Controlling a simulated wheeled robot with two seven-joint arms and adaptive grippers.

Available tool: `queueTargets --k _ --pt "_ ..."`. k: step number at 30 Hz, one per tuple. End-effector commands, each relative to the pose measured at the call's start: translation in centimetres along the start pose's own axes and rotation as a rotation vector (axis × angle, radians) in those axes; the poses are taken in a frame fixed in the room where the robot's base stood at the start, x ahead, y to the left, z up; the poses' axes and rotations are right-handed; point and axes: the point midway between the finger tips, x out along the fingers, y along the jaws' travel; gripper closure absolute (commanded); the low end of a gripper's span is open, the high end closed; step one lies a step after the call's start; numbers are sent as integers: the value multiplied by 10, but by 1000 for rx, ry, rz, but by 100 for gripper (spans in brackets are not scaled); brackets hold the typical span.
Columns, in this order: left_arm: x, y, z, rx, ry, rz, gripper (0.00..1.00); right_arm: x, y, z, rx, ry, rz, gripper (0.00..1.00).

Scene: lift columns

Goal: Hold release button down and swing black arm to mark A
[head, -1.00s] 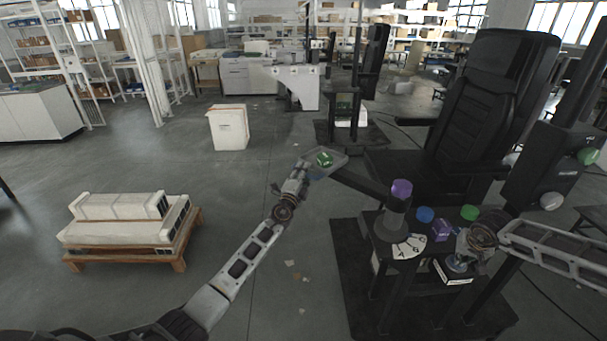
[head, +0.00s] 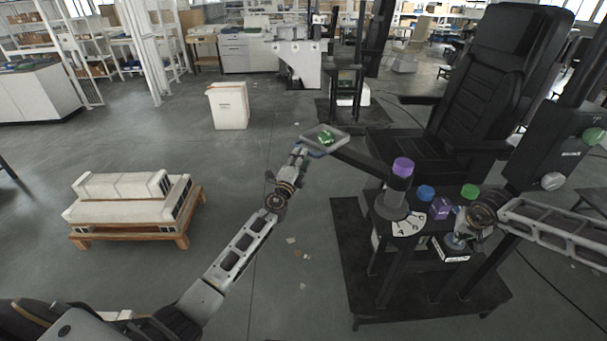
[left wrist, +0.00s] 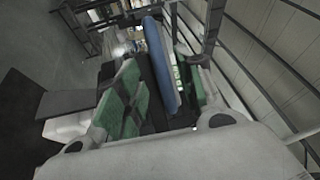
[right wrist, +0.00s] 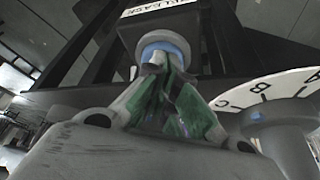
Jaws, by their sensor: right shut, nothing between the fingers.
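Blue (head: 426,193) and green (head: 469,192) knobs and a purple cube (head: 440,208) sit on the stand near the post. A black seat (head: 490,100) stands behind. A pallet with pale blocks (head: 130,200) is at left.

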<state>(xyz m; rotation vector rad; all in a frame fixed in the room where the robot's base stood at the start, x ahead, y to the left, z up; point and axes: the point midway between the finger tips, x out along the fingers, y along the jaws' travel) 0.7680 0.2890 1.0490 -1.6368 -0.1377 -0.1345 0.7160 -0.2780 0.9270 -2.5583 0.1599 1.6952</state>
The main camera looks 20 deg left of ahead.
Motion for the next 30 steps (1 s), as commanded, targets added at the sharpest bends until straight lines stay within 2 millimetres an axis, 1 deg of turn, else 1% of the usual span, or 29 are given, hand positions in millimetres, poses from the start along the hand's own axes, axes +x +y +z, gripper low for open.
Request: queueTargets --k 3,21,25,30 --pt "-10 1 0 1 1 1 63 1 1 1 0 -2 2 100" --pt "-59 1 0 1 1 1 63 1 1 2 0 -3 2 100" --pt "-67 1 0 1 1 1 63 1 1 2 0 -3 2 100" --pt "-73 0 0 0 1 0 63 1 1 2 0 -3 2 100"
